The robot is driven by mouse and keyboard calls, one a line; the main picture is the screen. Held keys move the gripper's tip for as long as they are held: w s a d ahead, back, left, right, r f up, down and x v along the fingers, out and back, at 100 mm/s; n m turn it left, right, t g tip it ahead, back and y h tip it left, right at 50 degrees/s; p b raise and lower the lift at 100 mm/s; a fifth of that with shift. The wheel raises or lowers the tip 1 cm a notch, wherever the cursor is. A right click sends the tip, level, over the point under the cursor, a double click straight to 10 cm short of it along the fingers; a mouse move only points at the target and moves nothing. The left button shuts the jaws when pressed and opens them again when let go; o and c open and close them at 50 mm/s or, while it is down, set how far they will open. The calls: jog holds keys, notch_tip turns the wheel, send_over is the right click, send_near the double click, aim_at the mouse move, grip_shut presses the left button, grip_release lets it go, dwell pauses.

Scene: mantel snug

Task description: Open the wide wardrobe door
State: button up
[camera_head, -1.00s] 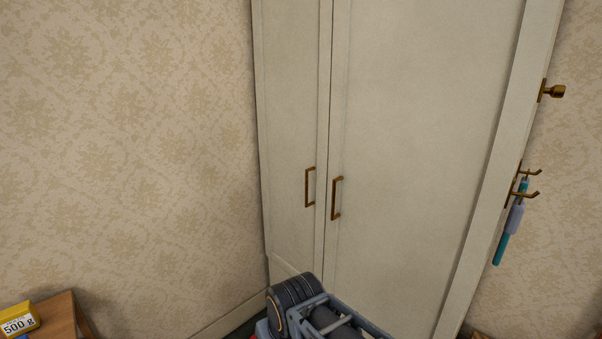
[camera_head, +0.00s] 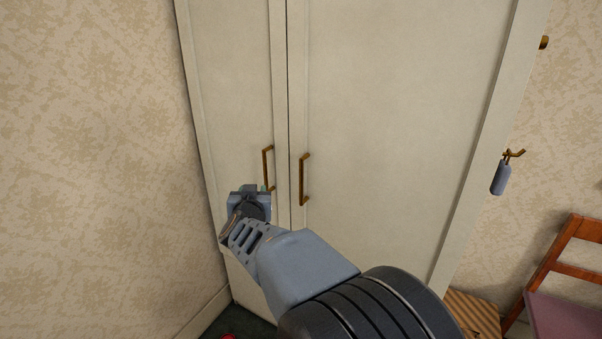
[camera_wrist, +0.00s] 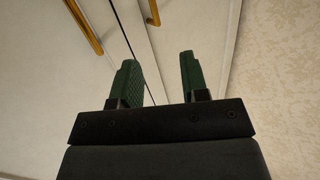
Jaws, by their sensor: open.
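The cream wardrobe has a wide door (camera_head: 400,110) on the right and a narrow door (camera_head: 235,90) on the left, both shut. The wide door's brass bar handle (camera_head: 304,180) stands just right of the seam. The narrow door's brass handle (camera_head: 267,168) is just left of it. My gripper (camera_head: 256,188) is in front of the narrow door, by the lower end of its handle, and left of the wide door's handle. In the wrist view the green fingers (camera_wrist: 160,65) are apart and empty. The wide handle (camera_wrist: 85,25) and narrow handle (camera_wrist: 154,12) lie beyond the fingertips, cut by the top edge.
A patterned wall (camera_head: 90,150) meets the wardrobe on the left. On the right, a grey-blue item (camera_head: 501,178) hangs from a brass hook (camera_head: 513,154) beside the wardrobe. A wooden chair (camera_head: 565,262) and a striped box (camera_head: 473,312) stand at lower right.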

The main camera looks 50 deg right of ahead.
aim_at(300, 168)
jog(key=s+d+m+g+h, duration=0.4)
jog(key=d+g+h, duration=0.1)
jog(key=d, duration=0.2)
jog(key=x, duration=1.3)
jog(key=shift+d+r, duration=0.15)
jog(key=shift+d, duration=0.15)
jog(key=shift+c, duration=0.5)
grip_shut()
